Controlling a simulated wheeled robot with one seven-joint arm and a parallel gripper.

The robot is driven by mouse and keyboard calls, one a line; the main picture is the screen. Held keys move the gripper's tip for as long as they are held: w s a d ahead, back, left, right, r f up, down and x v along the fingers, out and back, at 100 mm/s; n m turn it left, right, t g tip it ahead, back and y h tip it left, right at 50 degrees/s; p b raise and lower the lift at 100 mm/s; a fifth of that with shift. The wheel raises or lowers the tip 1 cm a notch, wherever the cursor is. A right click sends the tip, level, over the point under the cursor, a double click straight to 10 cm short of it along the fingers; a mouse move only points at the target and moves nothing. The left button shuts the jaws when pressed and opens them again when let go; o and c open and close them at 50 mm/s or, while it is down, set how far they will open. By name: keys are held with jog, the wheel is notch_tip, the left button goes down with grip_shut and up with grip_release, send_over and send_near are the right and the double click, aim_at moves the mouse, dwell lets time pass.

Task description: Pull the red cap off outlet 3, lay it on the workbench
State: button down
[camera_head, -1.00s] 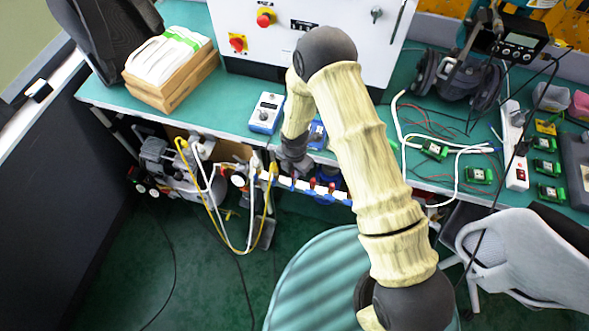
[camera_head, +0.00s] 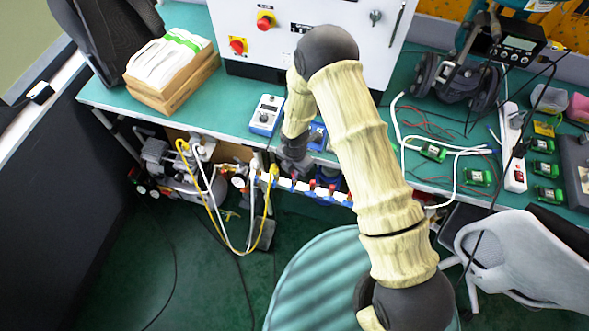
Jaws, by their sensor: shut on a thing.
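A white and blue manifold rail (camera_head: 343,198) with red caps runs along the front of the workbench (camera_head: 235,95), just below its edge. A red cap (camera_head: 312,185) and another red cap (camera_head: 332,190) show to the right of my gripper. My gripper (camera_head: 296,171) points down at the rail, left of those caps. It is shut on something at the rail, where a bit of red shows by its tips. The wrist hides most of the held thing. I cannot read the outlet numbers.
A blue and white meter (camera_head: 266,114) and a blue device (camera_head: 317,137) stand on the bench near my gripper. Yellow and white hoses (camera_head: 215,200) hang at left. Cables and green boards (camera_head: 478,177) lie at right. A grey chair (camera_head: 510,250) stands front right.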

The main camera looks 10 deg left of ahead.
jog(key=shift+r+p, duration=0.95)
jog(key=shift+r, duration=0.65)
